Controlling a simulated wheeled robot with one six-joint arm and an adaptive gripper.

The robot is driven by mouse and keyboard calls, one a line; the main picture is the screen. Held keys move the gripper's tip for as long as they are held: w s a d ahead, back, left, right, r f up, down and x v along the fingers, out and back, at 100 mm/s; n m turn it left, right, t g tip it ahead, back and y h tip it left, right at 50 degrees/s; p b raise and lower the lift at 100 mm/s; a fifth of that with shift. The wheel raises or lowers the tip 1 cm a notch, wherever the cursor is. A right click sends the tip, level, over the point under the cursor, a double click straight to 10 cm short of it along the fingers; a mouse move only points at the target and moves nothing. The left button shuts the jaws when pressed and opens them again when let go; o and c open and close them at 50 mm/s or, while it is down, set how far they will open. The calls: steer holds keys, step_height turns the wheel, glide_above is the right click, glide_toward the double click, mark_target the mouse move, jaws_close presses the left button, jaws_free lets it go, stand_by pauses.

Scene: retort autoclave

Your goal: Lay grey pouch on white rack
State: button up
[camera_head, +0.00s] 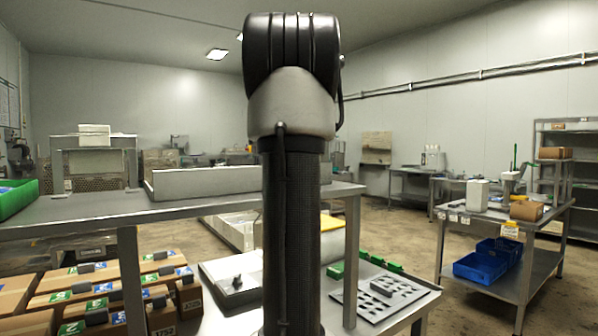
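My gripper is not in view; only a black and grey link of my arm stands upright in the middle. I cannot pick out a grey pouch for certain. A long white tray-like piece (205,184) lies on the metal table at left, partly hidden by my arm, and I cannot tell if it is the white rack. A white flat piece (217,270) with a small dark object (237,281) on it lies on a lower table behind my arm.
The metal table (90,216) carries a green crate (17,198) at far left. Cardboard boxes (120,272) fill the space below. A plate with dark pieces (352,301) lies right of my arm. A bench (470,217) at right holds blue bins (480,268) underneath. Floor between is clear.

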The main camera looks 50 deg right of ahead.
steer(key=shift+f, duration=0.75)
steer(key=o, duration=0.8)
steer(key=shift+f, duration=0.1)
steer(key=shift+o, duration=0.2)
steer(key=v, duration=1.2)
